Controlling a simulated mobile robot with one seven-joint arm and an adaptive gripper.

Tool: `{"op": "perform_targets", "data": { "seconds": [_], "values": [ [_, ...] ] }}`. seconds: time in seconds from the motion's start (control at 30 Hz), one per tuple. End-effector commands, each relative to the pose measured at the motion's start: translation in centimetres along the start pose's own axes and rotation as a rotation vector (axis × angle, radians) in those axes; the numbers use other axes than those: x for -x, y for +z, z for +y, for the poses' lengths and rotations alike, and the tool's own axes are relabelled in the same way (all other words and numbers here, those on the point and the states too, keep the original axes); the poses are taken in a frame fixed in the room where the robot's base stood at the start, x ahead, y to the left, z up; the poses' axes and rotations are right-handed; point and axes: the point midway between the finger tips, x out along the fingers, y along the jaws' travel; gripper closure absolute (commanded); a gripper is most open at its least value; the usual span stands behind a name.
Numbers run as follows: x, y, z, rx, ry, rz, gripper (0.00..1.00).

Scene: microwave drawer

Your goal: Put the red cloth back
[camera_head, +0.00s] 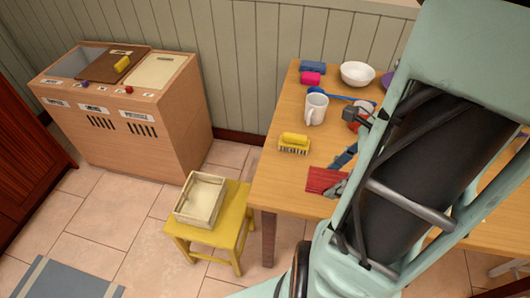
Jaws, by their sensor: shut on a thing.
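The red cloth (321,178) is a small flat dark-red piece at the front left part of the wooden table, near the edge. My gripper (335,188) is at the cloth's right front corner, its grey fingertips shut on the cloth. My own arm covers the rest of the gripper and much of the table's right side. I cannot tell whether the cloth lies flat on the table or is slightly lifted.
The table (275,165) also holds a yellow brush (294,143), white mug (316,108), white bowl (357,74), and pink (310,79) and blue (312,66) blocks. A cream tray (201,199) sits on a yellow stool (235,220). A wooden cabinet (170,115) stands left; floor between is clear.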

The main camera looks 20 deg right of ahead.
Motion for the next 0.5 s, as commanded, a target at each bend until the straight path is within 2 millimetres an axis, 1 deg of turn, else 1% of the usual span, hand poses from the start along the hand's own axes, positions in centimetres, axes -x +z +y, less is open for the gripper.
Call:
{"op": "perform_targets", "data": {
  "seconds": [0.07,0.17,0.47,0.5],
  "values": [
    [-0.2,0.1,-0.1,-0.001,0.000,-0.001,0.77],
    [-1.2,0.8,-0.8,0.000,0.001,0.000,0.77],
    [-6.5,5.0,-5.1,0.002,0.003,0.001,0.77],
    [-7.5,5.3,-5.5,-0.001,0.005,0.000,0.77]
  ]
}}
